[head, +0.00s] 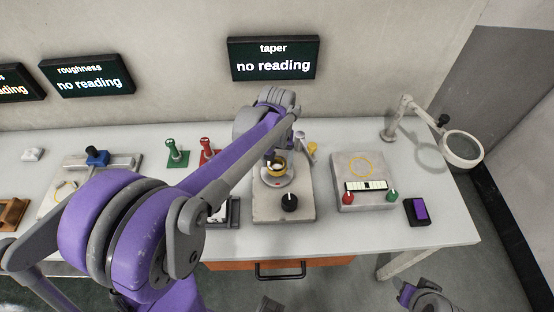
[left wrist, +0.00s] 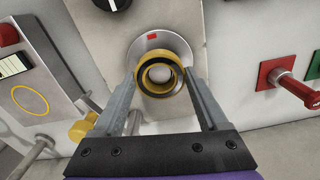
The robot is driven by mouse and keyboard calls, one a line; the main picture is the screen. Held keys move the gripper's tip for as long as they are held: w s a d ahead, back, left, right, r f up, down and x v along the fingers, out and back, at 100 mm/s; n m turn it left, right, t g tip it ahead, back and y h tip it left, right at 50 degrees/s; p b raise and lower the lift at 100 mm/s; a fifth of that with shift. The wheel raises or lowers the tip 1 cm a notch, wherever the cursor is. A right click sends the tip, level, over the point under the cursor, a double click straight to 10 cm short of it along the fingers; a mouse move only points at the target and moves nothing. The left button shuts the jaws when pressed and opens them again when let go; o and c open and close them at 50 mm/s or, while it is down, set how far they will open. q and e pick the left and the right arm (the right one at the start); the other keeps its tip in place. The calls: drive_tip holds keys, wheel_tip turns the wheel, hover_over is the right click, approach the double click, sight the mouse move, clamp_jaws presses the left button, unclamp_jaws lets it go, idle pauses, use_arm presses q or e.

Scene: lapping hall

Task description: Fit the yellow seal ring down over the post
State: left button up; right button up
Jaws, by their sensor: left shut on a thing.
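The yellow seal ring (head: 283,171), with a dark inner band, is between the fingertips of my left gripper (head: 277,164). In the left wrist view the ring (left wrist: 159,66) sits between the two grey fingers of the gripper (left wrist: 161,80), which are shut on its sides. Below it is a round silver plate (left wrist: 145,43) with a red mark, on a grey block (head: 262,208). A pale round shape shows through the ring's hole; I cannot tell whether it is the post's top, or whether the ring is around the post.
The block has a black knob (head: 289,203). A yellow-ended grey part (head: 312,147) stands close behind. To the right is a block (head: 375,170) with red and green knobs, then a magnifier (head: 462,148). Green (head: 177,155) and red (head: 207,150) handled pieces stand left.

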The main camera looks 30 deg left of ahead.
use_arm(q)
drive_tip(key=shift+f, duration=0.3)
idle(0.4)
drive_tip(key=o, duration=1.3)
wheel_tip(320, 180, up, 11)
drive_tip(key=shift+f, duration=0.1)
drive_tip(key=s+d+f+m+t, duration=0.1)
drive_tip(key=s+d+f, duration=0.1)
drive_tip(key=s, duration=0.3)
drive_tip(key=s+d+f+m+t+p, duration=0.1)
drive_tip(key=s+d+f+m+t, duration=0.1)
drive_tip(key=s, duration=0.3)
drive_tip(key=s+d+f+m+t, duration=0.1)
drive_tip(key=s+d+f+t, duration=0.1)
drive_tip(key=s, duration=0.3)
drive_tip(key=shift+s+d+f+m+p, duration=0.3)
drive_tip(key=shift+d+f, duration=0.15)
drive_tip(key=shift+f, duration=0.3)
